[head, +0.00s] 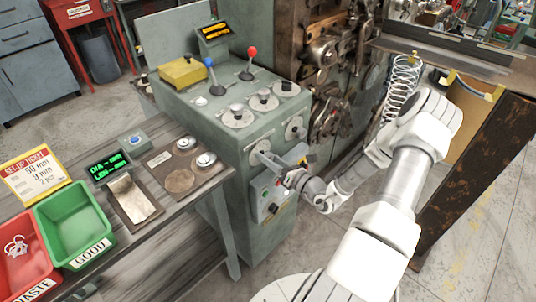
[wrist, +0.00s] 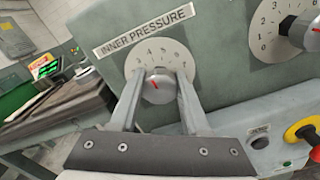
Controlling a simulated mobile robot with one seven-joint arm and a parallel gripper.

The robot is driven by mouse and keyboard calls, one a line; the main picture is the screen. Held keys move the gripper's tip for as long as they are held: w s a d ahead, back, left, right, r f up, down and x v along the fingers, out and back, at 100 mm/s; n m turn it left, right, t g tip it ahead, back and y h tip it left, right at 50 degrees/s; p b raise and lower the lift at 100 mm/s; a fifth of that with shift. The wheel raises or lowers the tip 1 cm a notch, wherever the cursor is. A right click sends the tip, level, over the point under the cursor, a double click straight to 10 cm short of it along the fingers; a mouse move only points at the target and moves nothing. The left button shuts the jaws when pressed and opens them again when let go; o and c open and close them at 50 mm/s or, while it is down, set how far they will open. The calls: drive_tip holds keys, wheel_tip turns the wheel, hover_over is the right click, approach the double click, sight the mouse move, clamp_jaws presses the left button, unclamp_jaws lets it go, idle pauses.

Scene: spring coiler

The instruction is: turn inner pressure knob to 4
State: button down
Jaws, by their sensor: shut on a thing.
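The inner pressure knob (wrist: 156,90) is a grey round knob with a short red mark on its face. It sits on a pale dial plate (wrist: 146,54) under the INNER PRESSURE label (wrist: 147,29). The figures 4, 5 and 6 show above it; the lower figures are partly hidden by my left finger. The red mark leans up and left, but I cannot tell which figure it points at. My gripper (wrist: 157,82) is shut on the knob, one finger on each side. In the head view my gripper (head: 274,160) is at the lower dial on the machine's front.
A bench with red (head: 22,262) and green bins stands at the left.

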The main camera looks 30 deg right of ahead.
drive_tip(key=shift+m, duration=0.6)
drive_tip(key=shift+c, duration=1.9)
unclamp_jaws()
drive_tip(key=shift+s+d, duration=0.1)
drive_tip(key=v, duration=1.7)
drive_tip(key=shift+r, duration=0.1)
